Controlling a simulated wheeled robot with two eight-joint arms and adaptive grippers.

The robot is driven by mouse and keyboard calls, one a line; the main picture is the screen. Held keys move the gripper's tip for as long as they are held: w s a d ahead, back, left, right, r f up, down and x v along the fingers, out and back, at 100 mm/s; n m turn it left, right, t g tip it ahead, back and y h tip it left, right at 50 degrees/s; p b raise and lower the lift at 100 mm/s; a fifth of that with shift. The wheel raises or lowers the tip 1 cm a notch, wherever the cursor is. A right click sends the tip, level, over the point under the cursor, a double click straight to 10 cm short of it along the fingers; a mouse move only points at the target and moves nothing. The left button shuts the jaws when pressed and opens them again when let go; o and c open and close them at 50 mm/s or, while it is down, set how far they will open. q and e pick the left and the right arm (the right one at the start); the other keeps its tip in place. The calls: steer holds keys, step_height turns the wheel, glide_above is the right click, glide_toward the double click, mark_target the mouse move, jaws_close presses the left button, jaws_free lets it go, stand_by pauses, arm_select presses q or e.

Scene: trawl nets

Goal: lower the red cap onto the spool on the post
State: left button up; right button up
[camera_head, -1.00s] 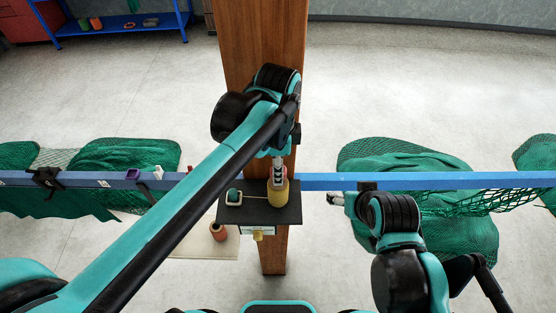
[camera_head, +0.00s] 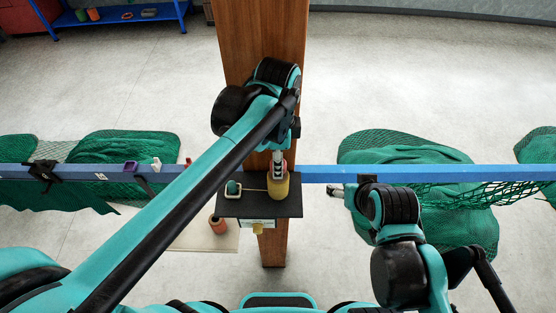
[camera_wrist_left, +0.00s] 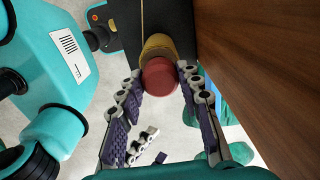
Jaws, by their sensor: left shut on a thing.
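The yellow spool (camera_head: 279,188) stands on the black shelf (camera_head: 255,208) fixed to the brown wooden post (camera_head: 262,45). It also shows in the left wrist view (camera_wrist_left: 154,46). My left gripper (camera_head: 279,170) points down right over the spool. In the left wrist view its fingers (camera_wrist_left: 160,85) are shut on the red cap (camera_wrist_left: 160,76), which overlaps the spool's near side; whether they touch I cannot tell. The post itself inside the spool is hidden. My right gripper (camera_head: 335,191) is right of the shelf, away from the spool; its fingers are too small to read.
A small green item in a pale holder (camera_head: 233,189) sits on the shelf's left, with a line running to the spool. A blue rail (camera_head: 330,173) crosses behind the shelf. Green nets (camera_head: 430,215) hang right. An orange spool (camera_head: 217,225) stands on a pale mat below left.

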arm_select(q)
steer(key=shift+s, duration=0.1)
stand_by(0.3)
steer(key=shift+f+b, duration=0.6)
steer(key=shift+f, duration=0.05)
steer(key=o, duration=1.1)
steer(key=shift+c, duration=0.2)
step_height(320, 180, up, 12)
